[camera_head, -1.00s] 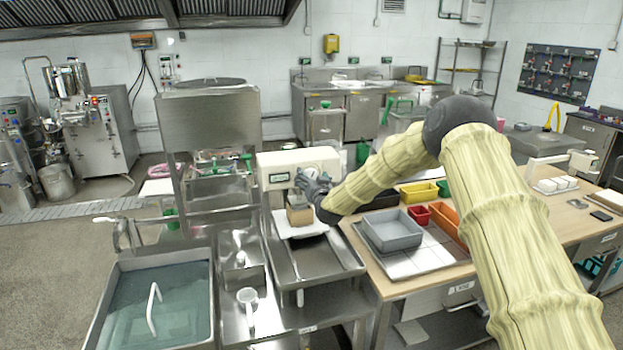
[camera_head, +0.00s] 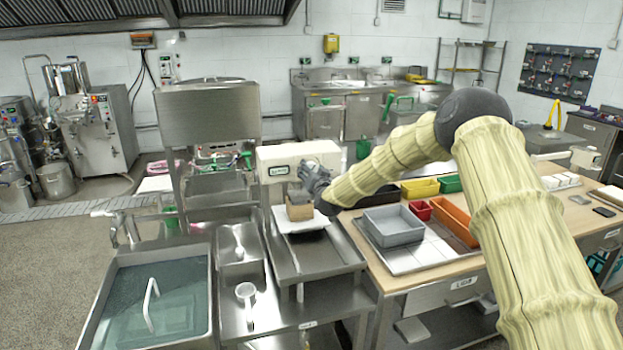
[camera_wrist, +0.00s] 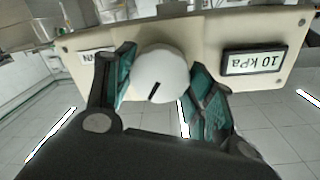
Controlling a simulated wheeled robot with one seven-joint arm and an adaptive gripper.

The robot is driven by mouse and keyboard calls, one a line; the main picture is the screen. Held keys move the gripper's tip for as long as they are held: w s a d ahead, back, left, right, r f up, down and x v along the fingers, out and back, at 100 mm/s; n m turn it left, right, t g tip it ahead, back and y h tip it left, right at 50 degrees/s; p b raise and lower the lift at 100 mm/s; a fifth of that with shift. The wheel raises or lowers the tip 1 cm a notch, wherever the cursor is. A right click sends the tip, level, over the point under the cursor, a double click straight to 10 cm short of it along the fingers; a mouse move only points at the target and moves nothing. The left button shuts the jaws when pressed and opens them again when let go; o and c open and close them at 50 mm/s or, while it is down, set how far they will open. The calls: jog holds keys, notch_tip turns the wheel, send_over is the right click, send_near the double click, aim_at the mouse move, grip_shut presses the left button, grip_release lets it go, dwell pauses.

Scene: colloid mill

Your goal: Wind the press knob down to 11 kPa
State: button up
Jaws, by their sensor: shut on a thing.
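The cream press (camera_head: 298,153) stands behind the steel bench, with a small display (camera_head: 279,171) on its front. In the wrist view the display (camera_wrist: 254,61) appears upside down and reads 10 kPa. The white round press knob (camera_wrist: 160,75) has a black pointer mark, slanted in this view. My gripper (camera_wrist: 165,90) is shut on the knob, with a teal-padded finger on each side. In the head view my gripper (camera_head: 316,180) is at the right of the press front and hides the knob.
A tan block (camera_head: 299,207) sits on a white sheet below the press, close under my gripper. A grey bin (camera_head: 392,226) and smaller coloured bins stand on the wooden table to the right. A water-filled sink (camera_head: 150,300) is at front left.

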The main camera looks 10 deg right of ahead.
dwell(0.3)
jog(key=o, duration=1)
jog(key=shift+f, duration=0.1)
jog(key=shift+d, duration=0.1)
jog(key=shift+s, duration=0.1)
jog(key=s, duration=1.2)
jog(key=shift+w, duration=0.1)
